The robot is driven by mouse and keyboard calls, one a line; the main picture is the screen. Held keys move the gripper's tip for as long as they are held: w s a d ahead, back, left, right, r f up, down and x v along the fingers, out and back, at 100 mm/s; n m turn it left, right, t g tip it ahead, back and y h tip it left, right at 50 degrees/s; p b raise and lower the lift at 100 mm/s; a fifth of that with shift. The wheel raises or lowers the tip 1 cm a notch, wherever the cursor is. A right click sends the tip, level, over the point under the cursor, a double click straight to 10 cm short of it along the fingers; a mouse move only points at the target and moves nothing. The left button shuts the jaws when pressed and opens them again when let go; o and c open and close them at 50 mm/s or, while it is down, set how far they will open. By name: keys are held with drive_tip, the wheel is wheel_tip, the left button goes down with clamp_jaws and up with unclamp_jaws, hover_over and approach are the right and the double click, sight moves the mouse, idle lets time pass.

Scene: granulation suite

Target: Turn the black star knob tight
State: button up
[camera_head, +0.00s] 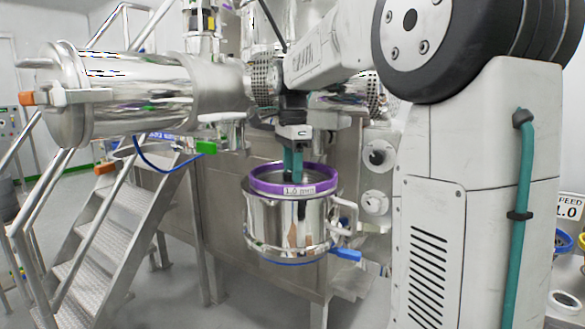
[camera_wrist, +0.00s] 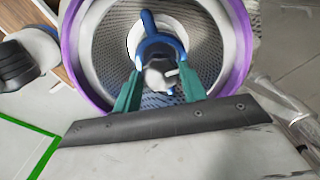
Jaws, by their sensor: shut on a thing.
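My gripper (camera_head: 292,164) points down into a steel mill housing (camera_head: 285,228) with a purple ring (camera_head: 318,187) marked 1.0 mm. In the wrist view, its two teal fingers (camera_wrist: 158,78) close from both sides on a rounded grey piece (camera_wrist: 160,72) at the middle. A blue forked impeller (camera_wrist: 150,45) surrounds that piece, inside a perforated metal screen (camera_wrist: 112,45). The held piece looks light grey; I cannot tell whether it is the star knob. No clearly black star shape shows. The fingertips are hidden inside the ring in the head view.
A steel staircase (camera_head: 100,235) with handrails stands at the left. A blue-ended handle (camera_head: 345,254) sticks out low on the housing's right. Grey floor lies in front of the stairs.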

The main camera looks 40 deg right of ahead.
drive_tip(key=shift+m, duration=0.4)
drive_tip(key=o, duration=1)
wheel_tip(320, 180, up, 8)
drive_tip(key=shift+f, duration=0.1)
idle(0.4)
